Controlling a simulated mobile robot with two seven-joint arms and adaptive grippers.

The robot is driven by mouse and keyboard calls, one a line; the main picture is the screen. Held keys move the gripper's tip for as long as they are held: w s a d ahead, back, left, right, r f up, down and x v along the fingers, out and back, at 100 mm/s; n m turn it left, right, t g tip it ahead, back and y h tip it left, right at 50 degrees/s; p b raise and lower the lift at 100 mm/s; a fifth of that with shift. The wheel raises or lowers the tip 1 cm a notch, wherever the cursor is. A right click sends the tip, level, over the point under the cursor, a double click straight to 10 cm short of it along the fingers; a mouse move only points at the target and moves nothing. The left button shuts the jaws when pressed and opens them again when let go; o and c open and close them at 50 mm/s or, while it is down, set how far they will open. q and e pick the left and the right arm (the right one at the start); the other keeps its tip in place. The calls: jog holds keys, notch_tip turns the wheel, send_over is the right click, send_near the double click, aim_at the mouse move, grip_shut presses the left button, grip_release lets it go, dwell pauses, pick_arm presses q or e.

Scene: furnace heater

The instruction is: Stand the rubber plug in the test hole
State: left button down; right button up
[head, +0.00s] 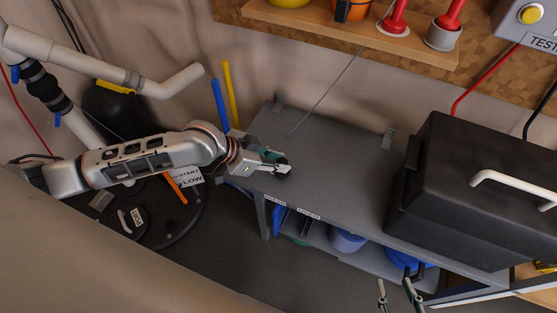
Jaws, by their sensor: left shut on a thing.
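My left gripper (277,162) reaches in from the left over the left end of the grey bench. It is shut on a small dark piece, which looks like the rubber plug (283,175); the fingers hide part of it. I cannot tell whether the plug touches the bench top. My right gripper (398,291) shows only its fingertips at the bottom edge, spread apart with nothing seen between them. I cannot make out the test hole in this view.
The grey bench (335,175) is mostly clear left of a big black box (480,190) with a white handle. A wooden shelf (340,28) with red-handled items runs behind. A grey TEST panel (536,22) is at top right. Buckets stand on the lower shelf.

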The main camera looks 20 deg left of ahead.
pick_arm(q)
jog(key=shift+f, duration=0.15)
jog(key=c, duration=1.8)
grip_release()
jog(key=shift+o, duration=0.2)
